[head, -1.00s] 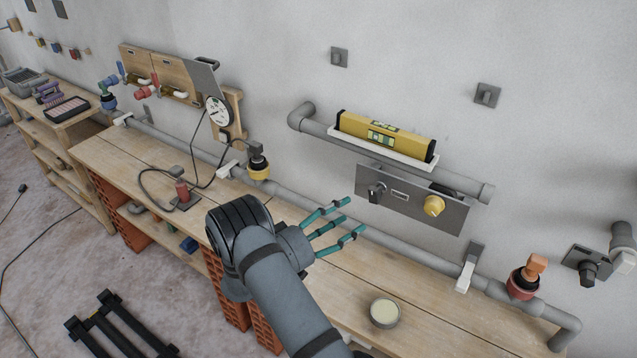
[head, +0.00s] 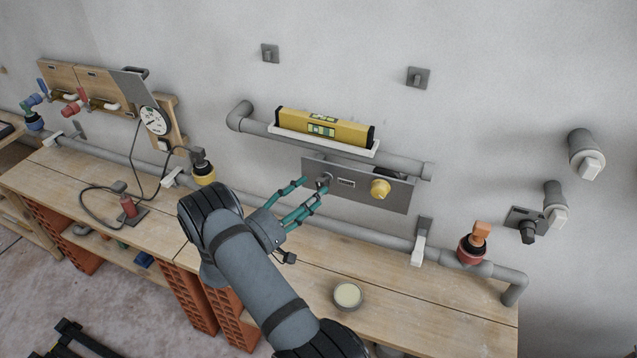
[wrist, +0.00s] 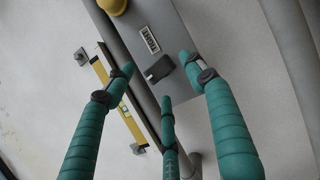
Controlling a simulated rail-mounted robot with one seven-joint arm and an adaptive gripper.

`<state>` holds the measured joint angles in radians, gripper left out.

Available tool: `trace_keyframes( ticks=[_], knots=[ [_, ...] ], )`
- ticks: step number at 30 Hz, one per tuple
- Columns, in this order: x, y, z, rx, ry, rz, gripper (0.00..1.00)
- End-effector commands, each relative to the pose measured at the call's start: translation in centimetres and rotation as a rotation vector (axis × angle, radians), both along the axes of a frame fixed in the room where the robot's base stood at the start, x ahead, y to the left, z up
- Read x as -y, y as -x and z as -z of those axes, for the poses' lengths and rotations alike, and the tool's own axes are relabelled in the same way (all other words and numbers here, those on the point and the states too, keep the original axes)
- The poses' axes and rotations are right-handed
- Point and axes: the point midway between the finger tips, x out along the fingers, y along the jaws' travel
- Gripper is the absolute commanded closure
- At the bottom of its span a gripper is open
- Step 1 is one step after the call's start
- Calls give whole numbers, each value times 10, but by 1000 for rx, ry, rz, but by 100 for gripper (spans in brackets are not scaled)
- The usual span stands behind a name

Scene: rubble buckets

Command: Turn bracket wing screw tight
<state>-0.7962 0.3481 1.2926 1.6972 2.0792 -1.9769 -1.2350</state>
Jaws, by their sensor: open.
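A grey bracket plate (head: 400,202) is fixed to the wall under the upper pipe. A small dark wing screw (head: 323,181) sticks out at its left end, partly covered by my fingers in the head view. The wing screw (wrist: 158,70) also shows in the wrist view, between my fingertips and a little beyond them. My gripper (head: 312,189) has three teal fingers, spread apart around the wing screw with nothing held. Whether any fingertip touches it, I cannot tell.
A yellow knob (head: 380,188) sits to the right on the same plate. A yellow spirit level (head: 323,128) rests on a white ledge above. A lower pipe (head: 365,234) runs behind the wooden bench (head: 420,305), where a round tin (head: 348,295) stands.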

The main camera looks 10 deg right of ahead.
Motion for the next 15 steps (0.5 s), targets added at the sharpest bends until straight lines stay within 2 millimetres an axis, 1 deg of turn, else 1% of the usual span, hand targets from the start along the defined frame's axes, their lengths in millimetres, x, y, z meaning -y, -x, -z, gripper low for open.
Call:
trace_keyframes(
  ticks=[1,6,10,15],
  knots=[
    [8,-4,-4,0,-1,2,45],
    [23,-15,-3,1,-1,0,45],
    [28,-19,-3,1,-1,-2,45],
    [29,-20,-2,1,-1,-2,45]
  ],
)
